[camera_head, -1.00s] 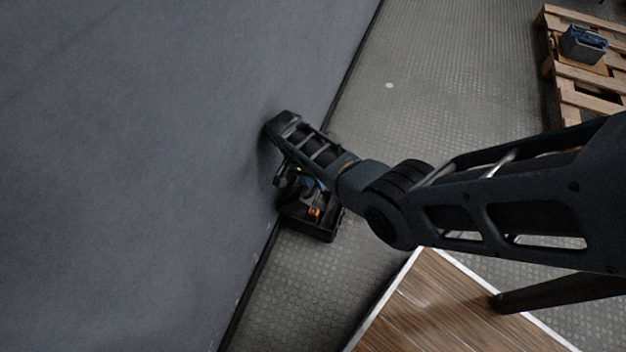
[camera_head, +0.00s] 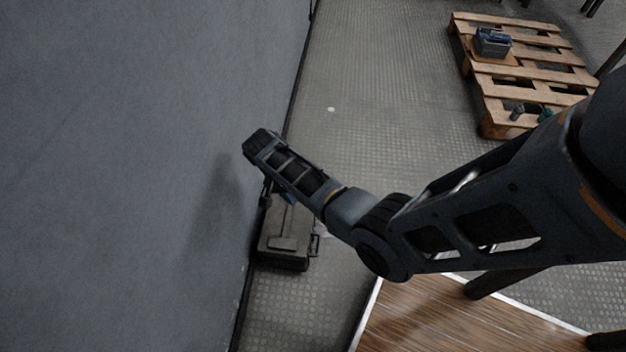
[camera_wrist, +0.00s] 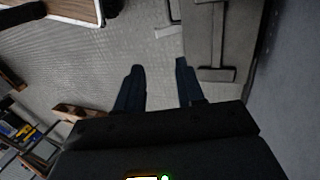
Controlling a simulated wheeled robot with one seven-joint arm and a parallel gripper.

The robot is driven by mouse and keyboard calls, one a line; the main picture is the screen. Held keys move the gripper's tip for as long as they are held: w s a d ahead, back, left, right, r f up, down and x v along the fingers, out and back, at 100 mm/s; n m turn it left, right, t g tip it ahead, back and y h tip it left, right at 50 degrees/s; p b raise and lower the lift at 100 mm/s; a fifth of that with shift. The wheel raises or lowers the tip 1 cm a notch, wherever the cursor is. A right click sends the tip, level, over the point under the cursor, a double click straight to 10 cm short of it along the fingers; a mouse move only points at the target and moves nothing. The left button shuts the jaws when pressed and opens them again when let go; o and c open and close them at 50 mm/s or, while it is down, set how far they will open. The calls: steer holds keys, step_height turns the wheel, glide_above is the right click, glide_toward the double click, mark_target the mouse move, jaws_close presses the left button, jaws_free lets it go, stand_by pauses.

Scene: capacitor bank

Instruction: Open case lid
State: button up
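The case (camera_head: 285,242) is a dark grey box on the floor against the grey wall, below my forearm in the head view. Its lid (camera_head: 292,225) looks shut, and part of it is hidden by my arm. In the wrist view the case lid (camera_wrist: 203,45) shows at the top right, with a raised ridge and a pale latch or handle at its left edge. My gripper (camera_wrist: 157,66) is open, its two fingers apart with only floor between them. The right fingertip appears near the case's edge; I cannot tell if it touches. In the head view the fingers are mostly hidden.
The grey wall (camera_head: 110,170) stands close on the left of the case. A wood-topped table (camera_head: 440,315) is at the lower right. A pallet (camera_head: 525,65) with a blue-and-grey box (camera_head: 492,42) lies at the upper right. The floor (camera_head: 370,110) between is clear.

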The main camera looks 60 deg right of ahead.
steer(key=s+d+r, duration=0.1)
steer(key=s+d+r+p, duration=0.1)
steer(key=s+d+r, duration=0.1)
steer(key=shift+s+d, duration=0.1)
steer(key=shift+d, duration=0.2)
steer(key=shift+f, duration=0.1)
stand_by(0.4)
steer(key=s+a+f+n+t+h, duration=0.2)
steer(key=s+a+f+n+t, duration=0.25)
steer(key=s+a, duration=0.25)
steer(key=s+a+r+n+t, duration=0.5)
steer(key=s+a+r+t, duration=0.15)
steer(key=a+r, duration=0.2)
steer(key=s+a+r+n+t+y+p, duration=0.1)
steer(key=r+p, duration=0.3)
steer(key=r, duration=1)
steer(key=s+a+r+n+t+y+p, duration=0.1)
steer(key=s+a+r+n+t+p, duration=0.1)
steer(key=r, duration=1.2)
steer(key=s+a+r+n+t+y+p, duration=0.1)
steer(key=r+p, duration=0.6)
steer(key=r, duration=0.7)
steer(key=s+a+n+t, duration=0.1)
steer(key=s+a+t, duration=0.1)
steer(key=s+t, duration=0.1)
steer(key=shift+s+a+t, duration=0.25)
steer(key=shift+s+t, duration=0.05)
steer(key=shift+s, duration=0.4)
